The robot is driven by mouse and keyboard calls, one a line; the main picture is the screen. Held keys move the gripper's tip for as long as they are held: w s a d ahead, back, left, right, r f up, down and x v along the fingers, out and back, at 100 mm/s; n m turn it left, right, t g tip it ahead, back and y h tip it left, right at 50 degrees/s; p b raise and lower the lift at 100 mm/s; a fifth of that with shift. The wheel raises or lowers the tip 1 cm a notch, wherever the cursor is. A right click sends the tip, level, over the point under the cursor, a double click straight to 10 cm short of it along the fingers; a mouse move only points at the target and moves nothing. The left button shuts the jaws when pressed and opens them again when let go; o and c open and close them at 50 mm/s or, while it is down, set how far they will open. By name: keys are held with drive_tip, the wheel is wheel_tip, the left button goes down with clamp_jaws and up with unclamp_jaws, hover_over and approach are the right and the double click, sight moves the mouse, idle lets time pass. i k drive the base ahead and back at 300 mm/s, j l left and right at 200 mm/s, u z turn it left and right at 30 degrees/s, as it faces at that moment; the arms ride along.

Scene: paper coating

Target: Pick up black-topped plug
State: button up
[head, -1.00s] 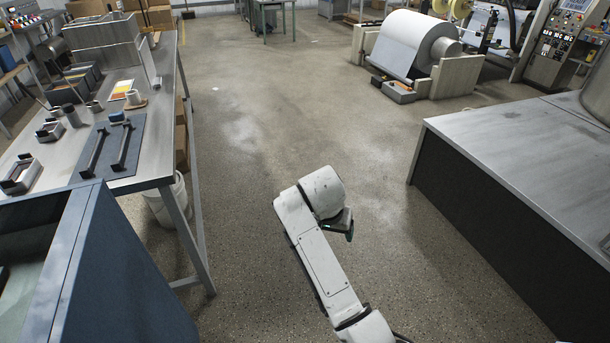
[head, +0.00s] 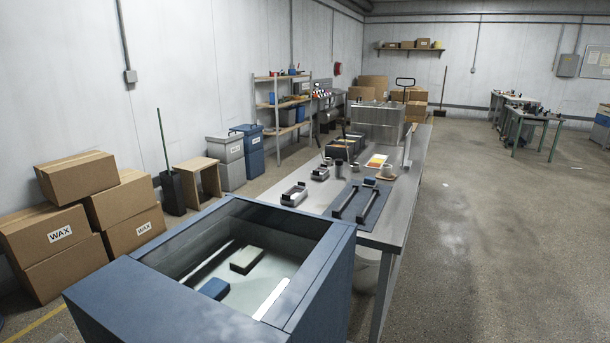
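I cannot make out a black-topped plug for certain in the head view. The grey metal worktable (head: 402,212) holds several small items, including a dark cylinder (head: 328,161), a light cup (head: 387,171) and a small blue-topped piece (head: 369,182). These are too small to tell more. Two dark bars (head: 373,206) lie on a blue-grey mat (head: 352,212) on the table. My gripper and arm are out of the picture.
A blue open-topped cabinet (head: 180,312) stands in front, with a blue block (head: 214,288) and a pale-topped block (head: 246,258) inside. Wax boxes (head: 75,178) are stacked at left. Open floor (head: 480,240) lies right of the table.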

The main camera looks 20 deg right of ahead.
sight(338, 163)
drive_tip(key=i+l+u, duration=0.15)
drive_tip(key=u, duration=0.2)
drive_tip(key=i+l+u, duration=0.1)
drive_tip(key=l+u, duration=0.25)
drive_tip(key=i+l+u, duration=0.2)
drive_tip(key=l, duration=0.5)
drive_tip(key=i+l+u, duration=0.2)
drive_tip(key=l, duration=0.55)
drive_tip(key=l+u, duration=0.2)
drive_tip(key=l, duration=0.5)
